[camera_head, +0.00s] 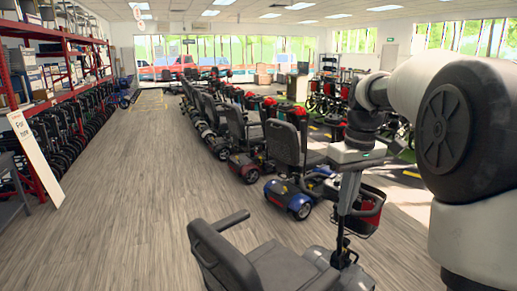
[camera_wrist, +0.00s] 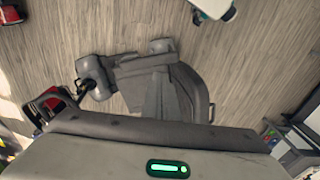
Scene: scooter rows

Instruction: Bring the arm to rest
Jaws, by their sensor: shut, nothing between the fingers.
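My arm (camera_head: 455,125) reaches in from the right edge in the head view and bends down at a dark wrist. My gripper (camera_head: 360,142) is the dark end below that wrist, small in the picture and shut with nothing in it. It overlaps a scooter's grey handlebar head in the picture; I cannot tell whether they touch. The wrist view shows no fingertips; a pale casing with a green light fills its bottom edge.
Red shelving (camera_head: 75,45) and a leaning white sign (camera_head: 35,157) stand left. The wooden floor (camera_head: 130,195) between is clear.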

